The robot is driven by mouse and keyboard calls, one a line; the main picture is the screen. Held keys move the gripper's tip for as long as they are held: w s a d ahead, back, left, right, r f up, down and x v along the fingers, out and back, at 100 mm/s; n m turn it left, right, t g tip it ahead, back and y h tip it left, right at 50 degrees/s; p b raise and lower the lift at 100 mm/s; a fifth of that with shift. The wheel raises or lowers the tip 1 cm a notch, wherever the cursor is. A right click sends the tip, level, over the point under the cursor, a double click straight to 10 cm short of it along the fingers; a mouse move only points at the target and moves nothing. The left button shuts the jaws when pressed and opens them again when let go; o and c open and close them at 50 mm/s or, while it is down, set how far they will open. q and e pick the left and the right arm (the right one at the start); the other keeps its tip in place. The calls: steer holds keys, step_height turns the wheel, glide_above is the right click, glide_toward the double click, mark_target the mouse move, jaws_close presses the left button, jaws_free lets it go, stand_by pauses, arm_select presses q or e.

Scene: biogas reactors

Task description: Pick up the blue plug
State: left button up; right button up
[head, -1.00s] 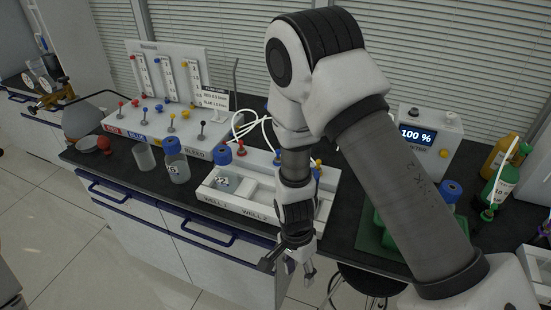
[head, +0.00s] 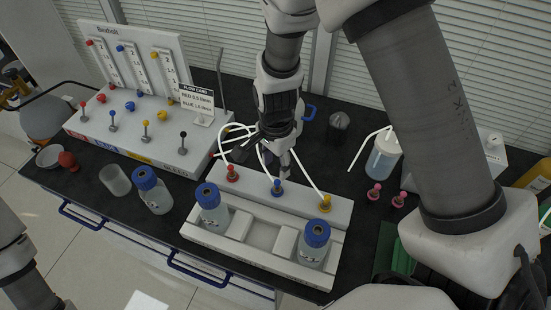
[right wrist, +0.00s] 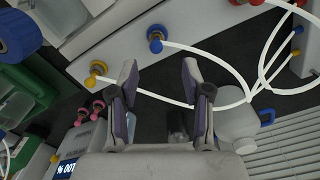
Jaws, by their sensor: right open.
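The blue plug (head: 277,186) sits upright in the white rack, between a red plug (head: 232,173) and a yellow plug (head: 325,203). A white tube runs from it. My right gripper (head: 268,157) is open and empty, just behind and above the blue plug. In the right wrist view the blue plug (right wrist: 156,38) shows just beyond the gap between the open fingertips (right wrist: 160,73), apart from them. My left gripper is out of view; only part of that arm shows at the lower left.
The white rack (head: 215,245) has wells holding two blue-capped bottles (head: 211,206) (head: 314,245). Another blue-capped bottle (head: 152,190) and an empty beaker (head: 115,180) stand to its left. A flow panel (head: 130,122) is behind left. White tubes loop behind the plugs.

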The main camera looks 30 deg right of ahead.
mark_target(277, 181)
steer(key=f+p, duration=0.1)
steer(key=f, duration=0.1)
steer(key=s+f, duration=0.1)
steer(key=f, duration=0.1)
steer(key=shift+s+a+f+p, duration=0.1)
steer(key=shift+f+p, duration=0.25)
steer(key=shift+p, duration=0.05)
steer(key=f, duration=0.2)
steer(key=w+f, duration=0.1)
steer(key=shift+d, duration=0.25)
steer(key=shift+s+a+r, duration=0.1)
steer(key=shift+s+r, duration=0.05)
steer(key=shift+s, duration=0.05)
steer(key=c, duration=0.4)
steer(key=shift+s, duration=0.1)
jaws_close()
